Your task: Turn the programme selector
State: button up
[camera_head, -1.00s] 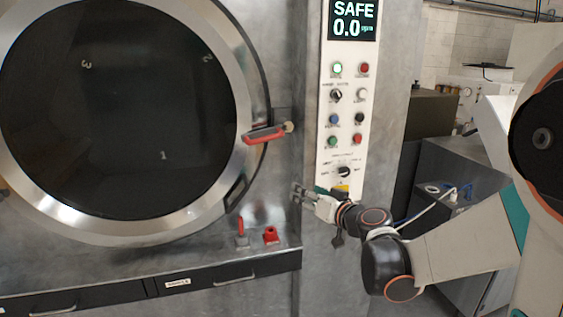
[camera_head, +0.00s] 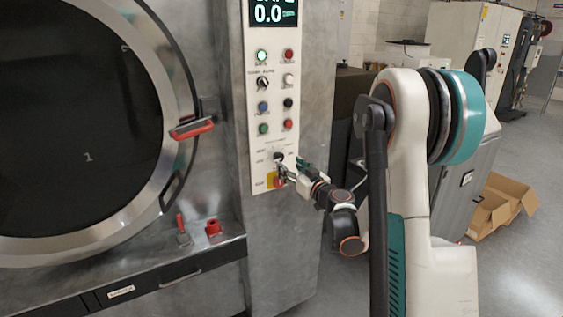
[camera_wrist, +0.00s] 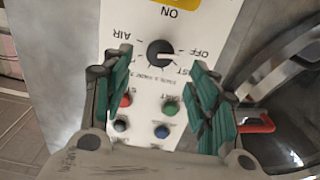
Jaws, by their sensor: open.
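The control panel (camera_head: 275,110) is a tall white strip on the steel column. Its lower black selector knob (camera_head: 278,157) sits near the bottom, with printed positions around it. In the wrist view this knob (camera_wrist: 160,53) is round and black, with "AIR" and "OFF" readable beside it. My gripper (camera_head: 283,172) is just below and in front of the knob in the head view. In the wrist view my gripper (camera_wrist: 160,68) is open and empty, its green-padded fingers on either side of the knob, apart from it. The exact gap in depth cannot be told.
Several coloured buttons (camera_head: 263,106) and an upper selector (camera_head: 262,83) sit above on the panel. A yellow plate (camera_head: 271,181) with a red part is below. The round door (camera_head: 85,130) with its red handle (camera_head: 192,129) and a ledge (camera_head: 130,268) lie left.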

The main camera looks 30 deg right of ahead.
aim_at(280, 158)
jog(key=w, duration=0.7)
jog(key=shift+a+b, duration=0.15)
jog(key=shift+b, duration=0.2)
jog(key=shift+c, duration=0.6)
jog(key=c, duration=1)
